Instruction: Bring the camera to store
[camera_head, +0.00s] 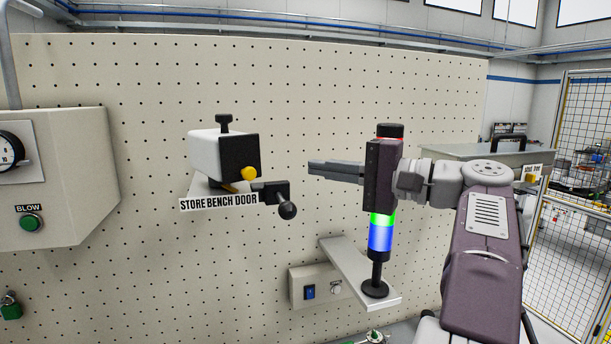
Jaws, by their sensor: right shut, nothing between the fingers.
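The camera, apparently the white box with a black front face (222,152), sits on a small bracket on the pegboard. It has a black knob on top and a yellow knob at its lower front. The bracket's front label (219,202) reads STORE, BENCH, DOOR from left to right. A black arm ending in a ball knob (287,210) sticks out at the right, beside the DOOR end. My right gripper (312,169) is shut and empty. Its fingers point left, up and right of the ball knob and apart from it in the picture. My left gripper is not in view.
A signal tower (380,235), lit green and blue, stands on a shelf (345,262) behind my right arm. A switch box (308,290) is beside that shelf. A BLOW panel (65,180) is on the left. The pegboard between panel and camera is clear.

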